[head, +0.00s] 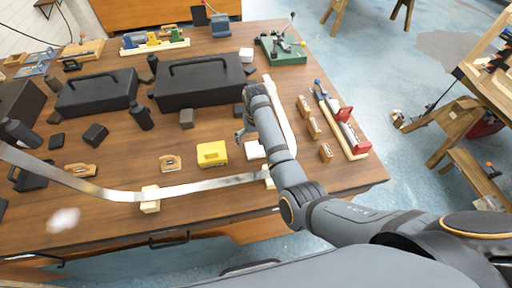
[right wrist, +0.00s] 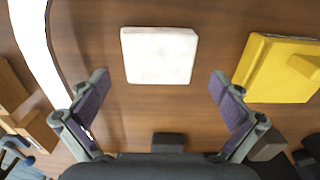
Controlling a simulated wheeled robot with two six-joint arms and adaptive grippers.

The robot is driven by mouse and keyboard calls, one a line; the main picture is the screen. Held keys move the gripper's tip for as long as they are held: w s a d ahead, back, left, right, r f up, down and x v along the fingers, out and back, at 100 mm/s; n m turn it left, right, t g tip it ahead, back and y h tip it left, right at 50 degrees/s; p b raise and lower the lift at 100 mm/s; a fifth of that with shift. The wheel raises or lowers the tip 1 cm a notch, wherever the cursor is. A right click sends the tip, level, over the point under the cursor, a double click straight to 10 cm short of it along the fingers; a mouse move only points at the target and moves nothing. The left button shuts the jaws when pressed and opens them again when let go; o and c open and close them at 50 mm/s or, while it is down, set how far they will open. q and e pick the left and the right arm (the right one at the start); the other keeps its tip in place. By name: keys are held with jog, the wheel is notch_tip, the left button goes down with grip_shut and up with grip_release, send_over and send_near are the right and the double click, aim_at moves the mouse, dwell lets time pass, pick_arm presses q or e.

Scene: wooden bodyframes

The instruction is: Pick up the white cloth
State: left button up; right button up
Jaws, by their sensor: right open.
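The white cloth (head: 254,149) is a small flat square on the wooden table, right of the yellow block. It also shows in the right wrist view (right wrist: 159,55), lying whole and uncovered at the upper middle. My right gripper (head: 241,132) is above the table, close to the cloth on its far side and partly hidden by my own arm. In the right wrist view my right gripper (right wrist: 160,95) is open and empty, with one finger on each side of the space in front of the cloth. My left gripper is not in view.
A yellow block (head: 212,154) lies beside the cloth, also in the right wrist view (right wrist: 282,70). A long white curved strip (head: 283,110) runs on the other side. Black toolboxes (head: 199,84) stand behind. A long metal strip (head: 110,194) crosses the table's front left.

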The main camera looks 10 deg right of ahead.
aim_at(257, 147)
jog(key=shift+s+d+f, duration=0.15)
jog(key=shift+f, duration=0.45)
jog(key=shift+s+d+f, duration=0.15)
jog(key=shift+f, duration=0.75)
jog(key=shift+w+f, duration=0.1)
jog(key=shift+w, duration=0.05)
jog(key=c, duration=1)
jog(key=shift+p, duration=0.3)
